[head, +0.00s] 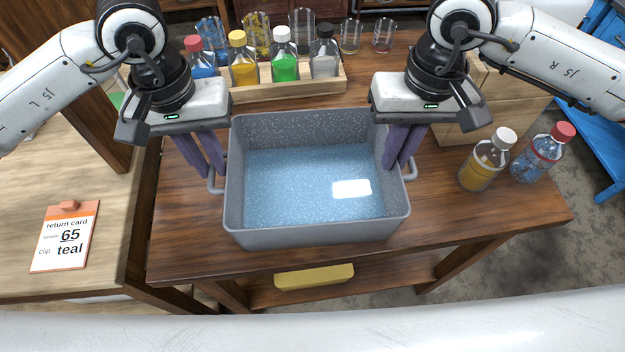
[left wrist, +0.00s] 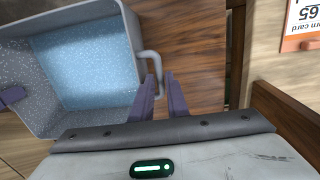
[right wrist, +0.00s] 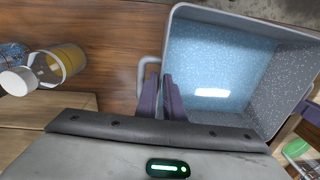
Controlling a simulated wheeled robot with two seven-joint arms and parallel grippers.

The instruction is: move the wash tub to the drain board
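The grey wash tub (head: 317,238), with blue water-like contents, stands upright on the dark wooden table. It has a looped handle at each short side. My left gripper (head: 207,172) is open, fingers pointing down at the left handle (left wrist: 152,56); the handle bar appears to run between the fingertips. My right gripper (head: 401,168) is open with a narrower gap, close to the tub's right wall and the right handle (right wrist: 143,64). In the right wrist view that handle's outer bar shows beside the fingers. Contact is unclear on both sides. I cannot make out a drain board.
A wooden rack (head: 262,88) of capped bottles and several glasses stand behind the tub. A yellow-filled bottle (head: 483,165) and a red-capped bottle (head: 540,155) stand right, near a wooden box (head: 455,125). A return card (head: 67,238) lies on the light left table. A yellow block (head: 314,277) lies below.

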